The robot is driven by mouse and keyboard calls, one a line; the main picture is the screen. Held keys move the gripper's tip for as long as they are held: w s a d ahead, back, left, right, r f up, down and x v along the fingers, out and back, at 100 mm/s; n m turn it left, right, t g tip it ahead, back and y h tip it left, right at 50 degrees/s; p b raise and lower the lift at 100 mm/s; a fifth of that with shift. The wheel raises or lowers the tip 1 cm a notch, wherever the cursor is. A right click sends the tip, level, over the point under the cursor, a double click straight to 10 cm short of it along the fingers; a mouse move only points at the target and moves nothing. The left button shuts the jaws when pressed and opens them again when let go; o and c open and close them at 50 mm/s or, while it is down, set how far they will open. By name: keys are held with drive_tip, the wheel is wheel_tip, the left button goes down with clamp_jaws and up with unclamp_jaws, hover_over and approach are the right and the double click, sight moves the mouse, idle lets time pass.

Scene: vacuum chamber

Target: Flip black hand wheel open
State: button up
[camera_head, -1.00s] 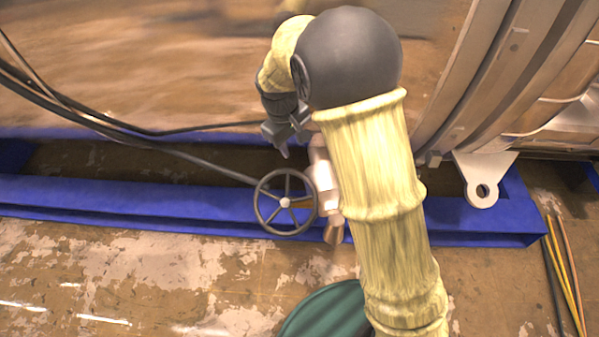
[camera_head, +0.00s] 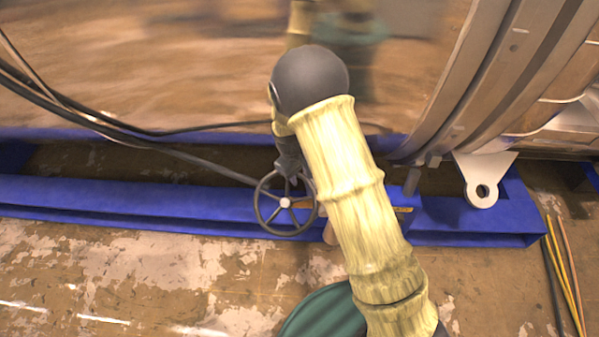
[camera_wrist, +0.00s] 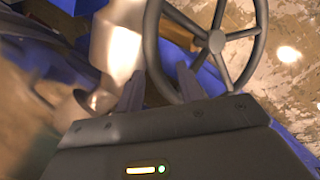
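The black hand wheel (camera_head: 285,202), with a round rim, several spokes and a pale hub, stands in front of the blue frame in the head view. In the wrist view the wheel (camera_wrist: 217,41) fills the upper right, cut off at the top. My gripper (camera_wrist: 160,85) is open, with one finger on each side of the wheel's left rim. I cannot tell whether the fingers touch the rim. In the head view my arm's end is at the wheel's upper edge, and my fingers are too small or hidden to make out.
A pale metal valve body (camera_wrist: 116,48) is beside the wheel, mostly hidden behind my arm in the head view. The blue frame (camera_head: 130,200) runs behind. Dark cables (camera_head: 150,147) hang at left. A green round object (camera_head: 325,315) lies in front. The floor at left is clear.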

clamp_jaws()
drive_tip(key=shift+w+d+r, duration=0.1)
drive_tip(key=shift+w, duration=0.05)
